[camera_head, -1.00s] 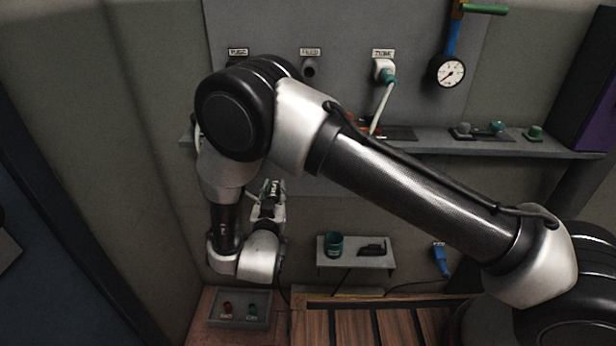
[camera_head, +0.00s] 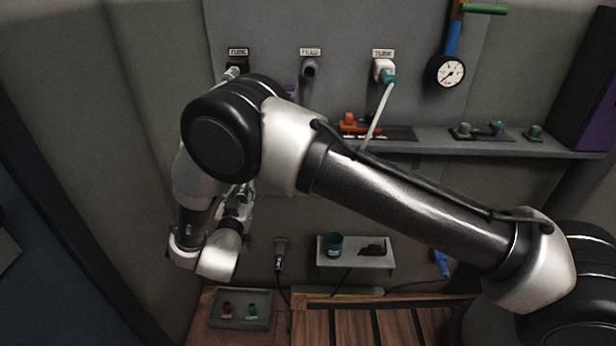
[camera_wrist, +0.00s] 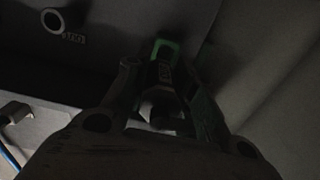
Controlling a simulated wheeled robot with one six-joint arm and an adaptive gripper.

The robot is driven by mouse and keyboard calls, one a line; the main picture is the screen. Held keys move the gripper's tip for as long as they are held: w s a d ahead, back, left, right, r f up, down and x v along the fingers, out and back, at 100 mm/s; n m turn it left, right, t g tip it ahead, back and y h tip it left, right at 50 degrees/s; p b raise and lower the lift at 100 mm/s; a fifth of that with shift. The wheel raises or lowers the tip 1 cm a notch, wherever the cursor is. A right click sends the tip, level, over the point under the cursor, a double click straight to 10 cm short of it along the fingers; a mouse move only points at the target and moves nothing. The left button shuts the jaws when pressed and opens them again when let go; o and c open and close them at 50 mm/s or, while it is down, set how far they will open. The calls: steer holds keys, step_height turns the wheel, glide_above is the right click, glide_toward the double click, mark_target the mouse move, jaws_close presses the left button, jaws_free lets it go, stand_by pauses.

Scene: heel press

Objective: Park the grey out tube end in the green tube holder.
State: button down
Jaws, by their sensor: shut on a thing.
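My gripper (camera_head: 238,205) hangs below the shelf at the left in the head view, partly covered by my own arm. In the wrist view my gripper (camera_wrist: 162,85) is shut on a dark grey piece with a small pale label, which looks like the grey out tube end (camera_wrist: 164,74). A green U-shaped piece, apparently the green tube holder (camera_wrist: 165,45), shows just beyond the fingertips, in line with the held piece. Whether they touch cannot be told in the dark picture. The holder is not clearly seen in the head view.
A ring-shaped port (camera_wrist: 52,20) with a label lies left of my gripper in the wrist view. The shelf (camera_head: 560,150) crosses the wall. A small ledge (camera_head: 355,265) holds a teal cup (camera_head: 333,244). A tray (camera_head: 240,320) sits lower left.

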steer(key=shift+a, duration=0.5)
steer(key=shift+w, duration=0.1)
steer(key=shift+w+d, duration=0.1)
steer(key=shift+w, duration=2.3)
steer(key=shift+w, duration=1.4)
steer(key=c, duration=1.1)
jaws_free()
